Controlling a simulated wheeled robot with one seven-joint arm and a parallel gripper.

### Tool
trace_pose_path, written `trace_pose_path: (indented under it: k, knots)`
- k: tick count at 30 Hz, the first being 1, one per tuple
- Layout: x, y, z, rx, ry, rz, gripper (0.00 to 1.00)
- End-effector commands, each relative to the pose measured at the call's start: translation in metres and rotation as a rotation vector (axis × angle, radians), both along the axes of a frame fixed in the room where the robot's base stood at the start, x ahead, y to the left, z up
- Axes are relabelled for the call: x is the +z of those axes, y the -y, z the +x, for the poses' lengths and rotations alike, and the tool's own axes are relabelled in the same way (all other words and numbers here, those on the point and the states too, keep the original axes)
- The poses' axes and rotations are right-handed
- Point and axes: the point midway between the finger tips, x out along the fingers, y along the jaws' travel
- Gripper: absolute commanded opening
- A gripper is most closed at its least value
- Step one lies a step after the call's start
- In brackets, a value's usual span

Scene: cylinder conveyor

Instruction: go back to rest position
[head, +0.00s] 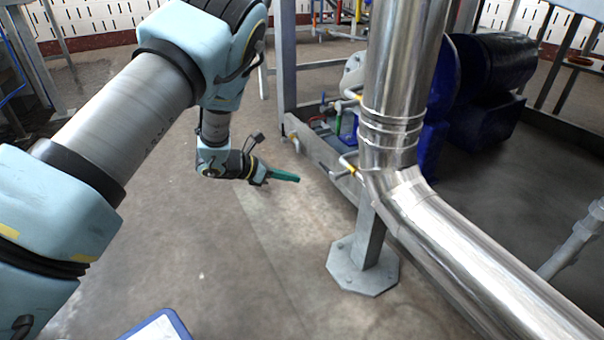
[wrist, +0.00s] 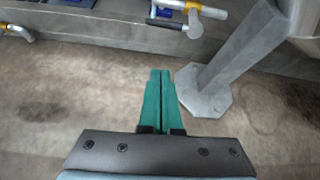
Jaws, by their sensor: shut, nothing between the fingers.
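My gripper (head: 284,176) is in the middle of the head view, at the end of my bent arm. Its green fingers point right, toward the pipework, with open floor below them. In the wrist view my gripper (wrist: 160,78) shows its two green fingers lying side by side, closed together. Nothing is held between them.
A shiny metal pipe (head: 392,110) bends down and right. A grey post with an octagonal base plate (head: 362,268) stands right of my gripper. Yellow-handled valves (head: 348,165) stick out from the frame close to it. Bare concrete floor (head: 215,245) lies below.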

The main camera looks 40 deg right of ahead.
Motion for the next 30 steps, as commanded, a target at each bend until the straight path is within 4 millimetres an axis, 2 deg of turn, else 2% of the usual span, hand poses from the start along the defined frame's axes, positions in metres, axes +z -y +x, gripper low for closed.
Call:
trace_pose_path:
  k: [4, 11, 14, 17, 20, 24, 26, 30]
  knots:
    - [0.006, -0.008, 0.002, 0.0, -0.001, 0.0, 0.0]
    - [0.006, -0.01, 0.003, 0.001, -0.001, 0.0, 0.0]
    - [0.012, -0.012, 0.012, 0.045, -0.015, 0.007, 0.0]
    - [0.031, -0.021, 0.041, 0.188, -0.072, 0.029, 0.0]
    - [0.059, -0.042, 0.086, 0.436, -0.185, 0.058, 0.0]
    - [0.101, -0.092, 0.152, 0.85, -0.408, 0.078, 0.0]
    - [0.117, -0.119, 0.175, 1.029, -0.517, 0.075, 0.0]
    - [0.155, -0.192, 0.215, 1.443, -0.802, 0.031, 0.0]
